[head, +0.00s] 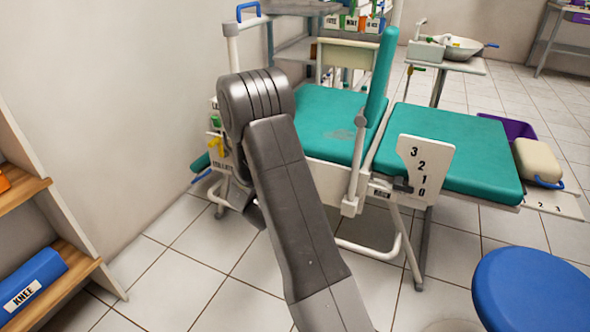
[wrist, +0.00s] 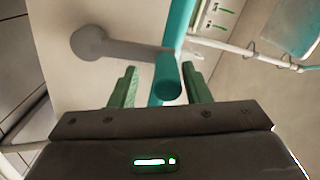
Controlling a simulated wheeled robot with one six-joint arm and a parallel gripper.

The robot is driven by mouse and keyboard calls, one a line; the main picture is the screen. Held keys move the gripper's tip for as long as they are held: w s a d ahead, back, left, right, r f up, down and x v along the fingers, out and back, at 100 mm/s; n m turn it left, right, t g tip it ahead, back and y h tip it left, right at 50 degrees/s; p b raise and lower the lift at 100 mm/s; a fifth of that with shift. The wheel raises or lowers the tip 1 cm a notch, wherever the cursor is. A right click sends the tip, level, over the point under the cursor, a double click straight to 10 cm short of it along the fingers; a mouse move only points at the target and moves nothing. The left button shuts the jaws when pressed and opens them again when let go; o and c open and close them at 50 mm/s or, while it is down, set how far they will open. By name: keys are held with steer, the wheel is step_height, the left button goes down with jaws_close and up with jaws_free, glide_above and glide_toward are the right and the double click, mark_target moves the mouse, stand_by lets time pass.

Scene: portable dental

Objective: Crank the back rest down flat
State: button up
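The teal back rest (head: 380,75) of the dental chair stands nearly upright between the two flat teal cushions. In the wrist view, a teal crank handle (wrist: 168,80) points toward the camera, with a grey crank arm (wrist: 125,50) running left from it to a round hub. My gripper (wrist: 163,87) is open, its green fingers on either side of the handle, with visible gaps to both. I cannot tell how deep the handle sits between them. In the head view my arm hides the gripper and the crank. A dark pointer (head: 402,185) sits low on the number plate (head: 425,165).
A blue stool (head: 535,290) stands front right. A shelf with a blue KNEE box (head: 32,285) is at left.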

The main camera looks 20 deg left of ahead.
steer(key=shift+r, duration=0.1)
steer(key=shift+s, duration=0.25)
steer(key=s+p, duration=0.3)
steer(key=s, duration=1)
steer(key=shift+s+a, duration=0.2)
steer(key=w+b, duration=0.3)
steer(key=w, duration=1.1)
steer(key=shift+d+r, duration=0.1)
steer(key=shift+d, duration=0.05)
